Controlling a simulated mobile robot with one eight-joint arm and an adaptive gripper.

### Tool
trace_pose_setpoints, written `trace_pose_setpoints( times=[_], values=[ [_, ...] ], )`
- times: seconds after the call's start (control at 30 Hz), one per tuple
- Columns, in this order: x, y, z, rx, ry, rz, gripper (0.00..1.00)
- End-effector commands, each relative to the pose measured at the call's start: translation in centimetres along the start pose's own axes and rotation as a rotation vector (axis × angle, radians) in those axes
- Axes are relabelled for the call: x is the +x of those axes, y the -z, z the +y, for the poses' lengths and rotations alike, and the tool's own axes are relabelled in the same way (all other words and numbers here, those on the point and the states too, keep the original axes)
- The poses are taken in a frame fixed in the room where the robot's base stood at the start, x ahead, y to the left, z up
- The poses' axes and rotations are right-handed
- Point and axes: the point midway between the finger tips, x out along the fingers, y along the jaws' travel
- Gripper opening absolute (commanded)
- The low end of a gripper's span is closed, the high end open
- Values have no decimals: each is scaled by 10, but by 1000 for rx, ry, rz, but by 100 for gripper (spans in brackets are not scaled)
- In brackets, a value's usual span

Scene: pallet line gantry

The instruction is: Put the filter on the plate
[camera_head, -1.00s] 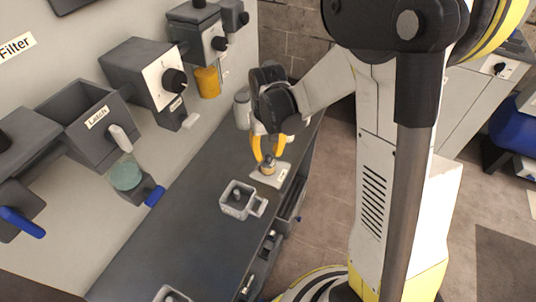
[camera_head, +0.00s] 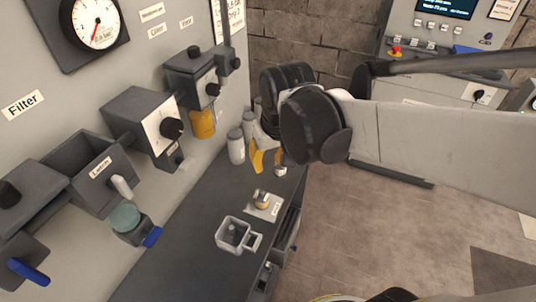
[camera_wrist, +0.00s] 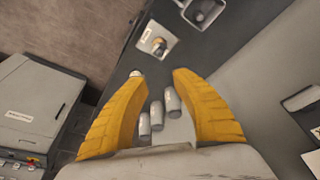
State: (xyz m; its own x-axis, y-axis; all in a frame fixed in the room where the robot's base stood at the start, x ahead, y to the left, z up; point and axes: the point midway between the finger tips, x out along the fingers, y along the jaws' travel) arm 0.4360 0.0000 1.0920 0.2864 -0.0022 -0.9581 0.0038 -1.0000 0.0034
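The filter (camera_head: 262,197), a small brass-and-grey cylinder, stands upright on the light labelled plate (camera_head: 272,213) on the dark bench. The filter also shows in the wrist view (camera_wrist: 159,47), on the plate (camera_wrist: 147,40). My gripper (camera_head: 265,160) is above the bench, beyond the plate and clear of the filter. In the wrist view its yellow fingers (camera_wrist: 158,76) are spread apart with nothing held between them. The arm hides part of the gripper in the head view.
A grey square holder (camera_head: 227,243) stands just nearer than the plate. Several pale bottles (camera_head: 236,147) stand at the bench's far end. A small pale-topped cylinder (camera_head: 280,171) is near my fingers. Wall machines (camera_head: 145,125) line the left side.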

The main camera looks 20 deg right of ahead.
Motion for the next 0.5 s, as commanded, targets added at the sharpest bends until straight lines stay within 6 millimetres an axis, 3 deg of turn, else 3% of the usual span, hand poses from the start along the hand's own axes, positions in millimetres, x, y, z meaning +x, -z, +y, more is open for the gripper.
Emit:
trace_pose_setpoints(
  times=[0.2,0.5],
  values=[
    [-34,-39,0,3,1,180,32],
    [-46,-64,0,5,1,322,32]
  ],
)
